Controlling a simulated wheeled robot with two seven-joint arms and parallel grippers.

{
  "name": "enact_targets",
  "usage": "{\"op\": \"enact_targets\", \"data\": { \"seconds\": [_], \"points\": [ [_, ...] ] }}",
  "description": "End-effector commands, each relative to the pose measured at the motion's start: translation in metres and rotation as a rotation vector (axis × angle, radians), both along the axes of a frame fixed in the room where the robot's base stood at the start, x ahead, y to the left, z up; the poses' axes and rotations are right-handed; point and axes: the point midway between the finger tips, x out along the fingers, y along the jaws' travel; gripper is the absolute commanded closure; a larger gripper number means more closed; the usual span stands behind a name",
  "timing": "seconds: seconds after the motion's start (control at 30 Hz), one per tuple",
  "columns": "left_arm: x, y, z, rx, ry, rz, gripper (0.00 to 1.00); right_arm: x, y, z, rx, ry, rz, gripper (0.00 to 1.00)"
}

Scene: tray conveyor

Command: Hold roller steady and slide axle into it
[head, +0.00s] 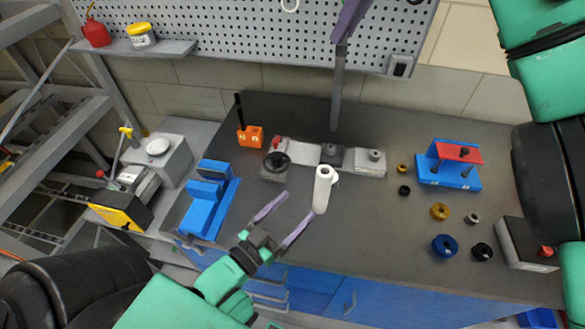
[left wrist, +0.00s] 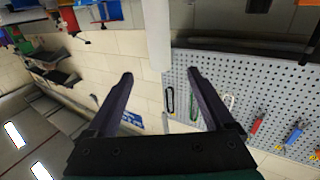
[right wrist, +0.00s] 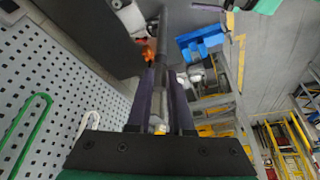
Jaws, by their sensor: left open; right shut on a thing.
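The white roller (head: 322,192) stands roughly upright on the bench in the head view, its open top bore facing up. My left gripper (head: 298,206) is open and empty at the roller's lower left, with one fingertip close to the roller's base; I cannot tell whether they touch. It also shows open in the left wrist view (left wrist: 158,75). My right gripper (head: 346,28) is shut on the grey axle (head: 336,92) at the top of the head view. The axle hangs down, apart from the roller. It shows between the fingers in the right wrist view (right wrist: 168,35).
A blue vise-like block (head: 208,200) sits left on the dark bench (head: 400,245). A grey fixture (head: 355,162) lies behind the roller. A blue stand with a red top (head: 448,165) and several small rings lie to the right. A pegboard (head: 230,35) rises behind.

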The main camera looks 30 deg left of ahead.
Motion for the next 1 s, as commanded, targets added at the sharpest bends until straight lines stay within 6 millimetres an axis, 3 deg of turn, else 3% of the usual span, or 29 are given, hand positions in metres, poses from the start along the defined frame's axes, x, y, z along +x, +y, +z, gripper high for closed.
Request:
{"op": "enact_targets", "data": {
  "seconds": [0.17, 0.6, 0.97, 1.0],
  "points": [
    [0.013, -0.003, -0.003, 0.02, 0.023, 0.0, 0.13, 0.0, 0.0, 0.0, 0.001, 0.0, 0.0, 1.0],
    [0.104, -0.028, -0.003, 0.015, 0.022, 0.0, 0.13, 0.0, 0.0, 0.0, 0.001, 0.0, 0.0, 1.0],
    [0.115, -0.031, -0.004, 0.015, 0.025, 0.0, 0.13, 0.0, 0.0, 0.0, 0.001, -0.001, 0.0, 1.0],
    [0.115, -0.031, -0.004, 0.015, 0.025, 0.0, 0.25, 0.0, 0.0, 0.0, 0.001, -0.001, 0.0, 1.0]
  ]
}}
